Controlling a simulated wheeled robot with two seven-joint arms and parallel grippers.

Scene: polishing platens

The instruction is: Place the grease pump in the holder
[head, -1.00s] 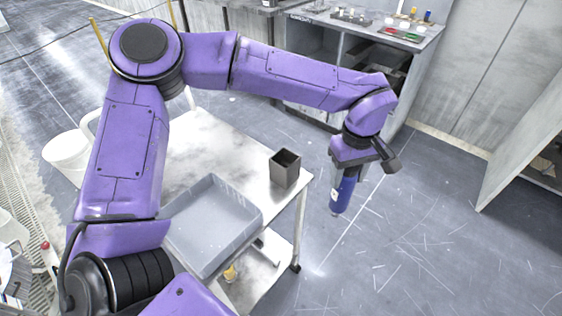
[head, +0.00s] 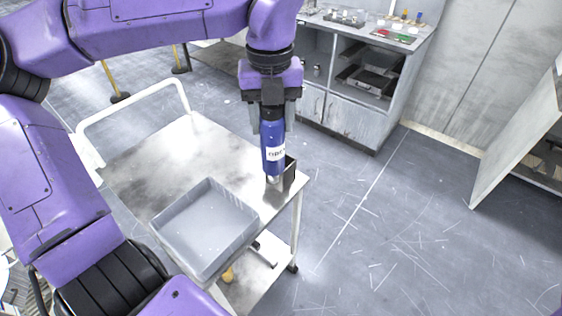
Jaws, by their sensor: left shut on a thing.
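The grease pump (head: 273,150) is a blue cylinder with a white label and a light metal tip pointing down. My left gripper (head: 272,118) is shut on its upper part and holds it upright. The holder (head: 290,175) is a small dark grey open box at the right corner of the metal cart. The pump's lower end overlaps the holder's left side in the head view and hides part of it. I cannot tell whether the tip is in front of the holder or above it. My right gripper is not in view.
A grey tray (head: 205,228) lies on the cart top (head: 165,160), left of the holder. The cart has a white handle (head: 130,102) at the back left. A grey cabinet (head: 345,115) with small items on top stands behind. The floor to the right is clear.

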